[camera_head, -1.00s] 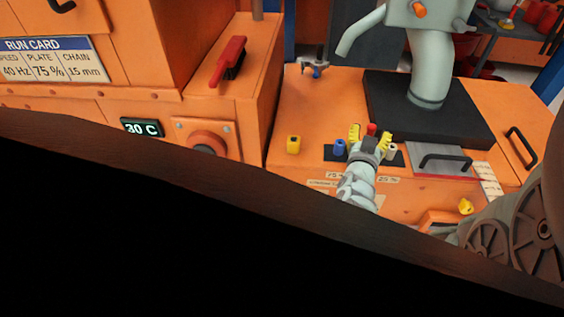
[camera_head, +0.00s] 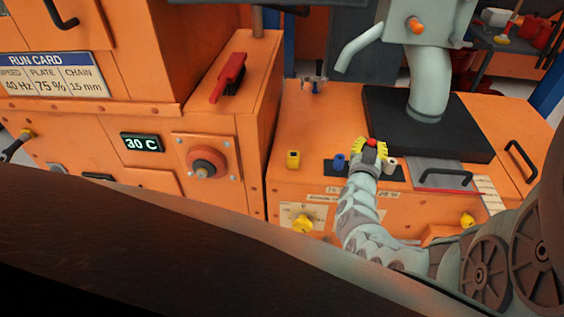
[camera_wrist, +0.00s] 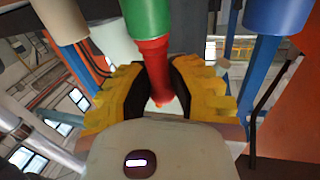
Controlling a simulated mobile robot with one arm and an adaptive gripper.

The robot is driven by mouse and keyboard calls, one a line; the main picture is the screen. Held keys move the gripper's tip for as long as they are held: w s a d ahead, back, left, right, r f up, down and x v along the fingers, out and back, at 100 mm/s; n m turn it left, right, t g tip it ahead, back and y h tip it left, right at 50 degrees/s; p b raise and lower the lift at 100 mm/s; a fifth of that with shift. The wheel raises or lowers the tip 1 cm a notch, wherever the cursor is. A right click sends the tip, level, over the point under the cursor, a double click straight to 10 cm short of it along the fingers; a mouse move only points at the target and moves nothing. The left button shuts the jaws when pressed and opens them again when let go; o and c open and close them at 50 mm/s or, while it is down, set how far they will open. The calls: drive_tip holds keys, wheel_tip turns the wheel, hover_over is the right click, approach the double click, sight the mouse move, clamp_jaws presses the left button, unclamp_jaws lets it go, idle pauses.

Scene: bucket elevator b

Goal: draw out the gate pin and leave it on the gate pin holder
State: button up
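A red pin, which I take for the gate pin (camera_head: 371,142), shows at my gripper (camera_head: 372,153) above the dark strip on the orange deck. In the wrist view, a red stem (camera_wrist: 153,75) below a green part (camera_wrist: 147,18) lies between the dark pads of my yellow fingers (camera_wrist: 158,90). Both pads seem to touch it, so my gripper looks shut on it. The far end of the pin's seat is hidden by the fingers. I cannot tell which part is the gate pin holder.
A blue peg (camera_head: 340,161) and a white peg (camera_head: 390,164) flank my gripper closely. A black base plate (camera_head: 385,110) with a grey spout (camera_head: 430,75) rises behind. A black handle (camera_head: 446,178) lies at right.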

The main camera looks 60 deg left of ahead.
clamp_jaws()
drive_tip(key=shift+r+p, duration=0.75)
drive_tip(key=shift+r, duration=0.1)
idle(0.4)
drive_tip(key=shift+r+p, duration=2.25)
drive_tip(key=shift+r, duration=0.3)
wheel_tip(320, 180, up, 4)
drive_tip(key=p, duration=0.3)
